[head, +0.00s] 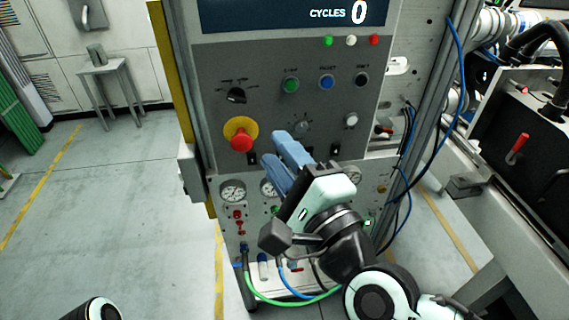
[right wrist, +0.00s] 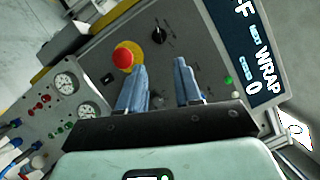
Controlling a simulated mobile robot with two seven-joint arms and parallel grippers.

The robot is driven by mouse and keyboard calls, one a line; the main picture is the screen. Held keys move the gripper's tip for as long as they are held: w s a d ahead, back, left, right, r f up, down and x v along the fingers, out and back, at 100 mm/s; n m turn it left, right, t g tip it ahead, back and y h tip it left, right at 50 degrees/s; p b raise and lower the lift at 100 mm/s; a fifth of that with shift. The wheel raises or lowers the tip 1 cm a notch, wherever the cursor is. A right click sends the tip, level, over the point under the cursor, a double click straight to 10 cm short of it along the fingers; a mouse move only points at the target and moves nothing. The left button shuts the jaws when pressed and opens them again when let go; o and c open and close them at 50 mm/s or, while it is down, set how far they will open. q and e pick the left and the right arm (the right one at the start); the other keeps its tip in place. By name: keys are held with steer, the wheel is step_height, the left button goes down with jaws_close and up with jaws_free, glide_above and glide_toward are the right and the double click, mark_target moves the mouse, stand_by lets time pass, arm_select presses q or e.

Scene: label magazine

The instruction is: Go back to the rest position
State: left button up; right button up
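My right gripper (head: 273,147) is in front of the grey control panel (head: 215,75), near the red emergency stop button (head: 241,141). Its two blue fingers stand apart, and nothing shows between them. In the right wrist view the gripper (right wrist: 160,62) points at the panel, with the red button (right wrist: 123,59) on its yellow base just left of the fingers. I cannot tell whether a finger touches the panel. My left gripper is out of view; a rounded dark and white part, probably of my left arm, shows at the bottom left.
The panel carries a black rotary switch (head: 236,95), a green button (head: 290,85), a blue button (head: 326,82) and gauges (head: 232,190). Blue and green hoses hang below and to the right. Open floor (head: 120,210) lies left; a small stand (head: 112,88) is at the back.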

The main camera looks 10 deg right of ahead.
steer(key=shift+s+d+f, duration=0.1)
steer(key=shift+s+d, duration=0.05)
steer(key=shift+s, duration=0.3)
steer(key=w+f+n+g+h+p, duration=0.1)
steer(key=w+f+n+g, duration=0.1)
steer(key=w+f, duration=0.5)
steer(key=w+f+n+g+h+p, duration=0.1)
steer(key=w+f+g, duration=0.1)
steer(key=f, duration=1)
steer(key=d+f+n+g+h+p, duration=0.1)
steer(key=d+f+n+g, duration=0.15)
steer(key=f, duration=0.65)
steer(key=d+f+n+g+p, duration=0.1)
steer(key=f+g, duration=0.2)
steer(key=f, duration=0.7)
steer(key=s+d+f+n+g+h+p, duration=0.1)
steer(key=s+d+f+n+g+p, duration=0.15)
steer(key=s+f, duration=0.6)
steer(key=s+f+n+g+p, duration=0.2)
steer(key=s+f+n+g, duration=0.2)
steer(key=s+f, duration=1.2)
steer(key=s+g, duration=0.3)
steer(key=shift+s+d+n+y, duration=0.3)
steer(key=shift+s+d+n, duration=0.1)
